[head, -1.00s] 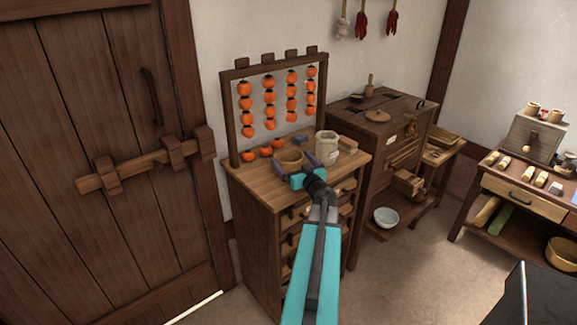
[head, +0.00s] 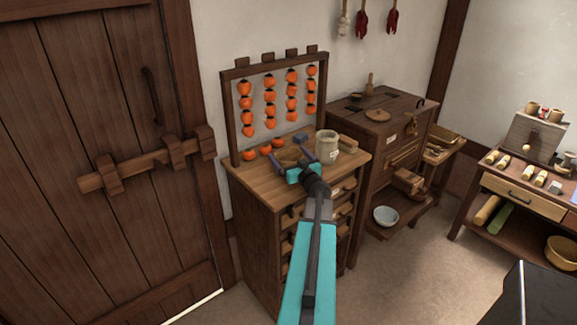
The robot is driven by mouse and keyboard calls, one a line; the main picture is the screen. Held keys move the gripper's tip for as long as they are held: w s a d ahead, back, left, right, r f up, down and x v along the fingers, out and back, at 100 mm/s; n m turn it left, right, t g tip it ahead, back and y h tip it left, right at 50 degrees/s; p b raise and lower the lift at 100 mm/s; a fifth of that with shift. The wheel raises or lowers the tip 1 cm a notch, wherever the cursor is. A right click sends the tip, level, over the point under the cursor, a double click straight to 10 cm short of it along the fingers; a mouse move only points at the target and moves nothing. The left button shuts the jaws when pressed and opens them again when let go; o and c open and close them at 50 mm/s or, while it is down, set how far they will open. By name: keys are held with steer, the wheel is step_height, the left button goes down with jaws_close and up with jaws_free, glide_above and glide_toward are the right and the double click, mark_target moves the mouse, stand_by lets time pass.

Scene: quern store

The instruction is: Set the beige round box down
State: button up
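The beige round box (head: 289,154) is between the two fingers of my gripper (head: 292,158), at the top of the brown wooden drawer chest (head: 254,184). A finger lies close along each side of it, and the gripper appears shut on it. The teal palm hides part of the box's near side. I cannot tell whether its base touches the chest top.
Loose orange persimmons (head: 265,150) lie behind and left of the box. A pale jar (head: 326,146) stands close on the right, with a small grey block (head: 301,139) behind. A rack of hanging persimmons (head: 270,95) rises at the back. The chest top's front left is bare.

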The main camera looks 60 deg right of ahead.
steer(key=c, duration=1.1)
steer(key=shift+r, duration=0.15)
steer(key=shift+r, duration=0.7)
step_height(320, 180, up, 2)
steer(key=shift+r, duration=0.1)
steer(key=r+v, duration=0.1)
steer(key=v, duration=0.9)
steer(key=shift+a+p, duration=0.45)
steer(key=shift+a, duration=0.05)
steer(key=shift+s+a+p, duration=0.1)
steer(key=shift+s+p, duration=0.15)
steer(key=shift+p, duration=0.95)
steer(key=p+v, duration=0.2)
steer(key=p, duration=0.7)
steer(key=shift+r+p, duration=0.1)
steer(key=shift+p, duration=0.3)
